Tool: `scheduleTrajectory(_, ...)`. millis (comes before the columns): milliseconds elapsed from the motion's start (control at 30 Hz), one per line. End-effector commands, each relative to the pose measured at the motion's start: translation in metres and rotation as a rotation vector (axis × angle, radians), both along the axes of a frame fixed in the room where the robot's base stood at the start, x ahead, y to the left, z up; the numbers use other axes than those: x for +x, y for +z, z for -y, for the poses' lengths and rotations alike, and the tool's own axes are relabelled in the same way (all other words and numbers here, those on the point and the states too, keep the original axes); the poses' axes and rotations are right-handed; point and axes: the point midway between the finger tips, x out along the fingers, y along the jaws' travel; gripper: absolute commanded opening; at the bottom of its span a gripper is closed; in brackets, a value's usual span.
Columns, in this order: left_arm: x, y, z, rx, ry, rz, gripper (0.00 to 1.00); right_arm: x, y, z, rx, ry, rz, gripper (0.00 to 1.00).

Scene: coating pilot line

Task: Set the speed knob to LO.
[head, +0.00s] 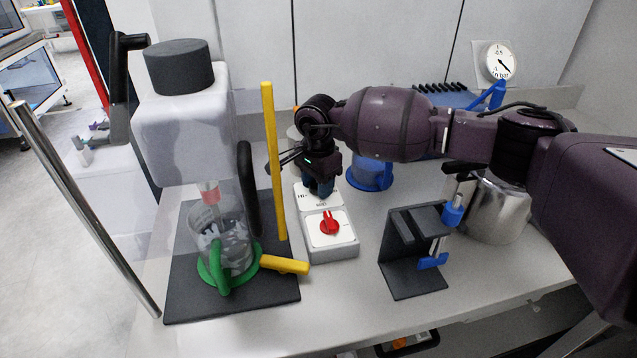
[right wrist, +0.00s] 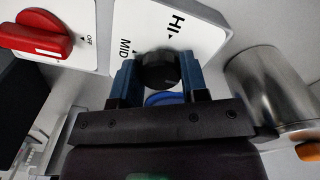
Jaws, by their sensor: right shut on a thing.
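The speed knob (right wrist: 158,70) is black and round and sits on a white panel (right wrist: 160,22) printed HI and MID in the right wrist view. No LO mark shows there, and I cannot tell where the knob's pointer is. My right gripper (head: 320,189) comes down from above onto the rear part of the control box (head: 333,251) and hides the knob in the head view. In the right wrist view its blue fingers (right wrist: 160,78) are on either side of the knob, shut on it. My left gripper is in neither view.
A red knob (head: 330,223) is on the front panel of the box; an OFF mark shows beside it in the right wrist view. A yellow post (head: 271,150) and stirrer stand left. A black stand (head: 414,265) and steel pot (head: 494,212) are right.

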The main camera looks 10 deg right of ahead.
Motion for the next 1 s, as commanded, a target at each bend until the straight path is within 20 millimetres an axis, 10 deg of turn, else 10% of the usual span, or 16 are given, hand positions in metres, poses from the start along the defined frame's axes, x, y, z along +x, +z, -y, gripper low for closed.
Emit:
scheduleTrajectory(333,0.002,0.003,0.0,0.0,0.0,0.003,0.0,0.0,0.001,0.0,0.0,-0.049,0.0,0.1)
scheduleTrajectory(1000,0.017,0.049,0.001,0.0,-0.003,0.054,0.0,0.0,0.002,-0.001,0.002,-0.725,0.0,0.1)
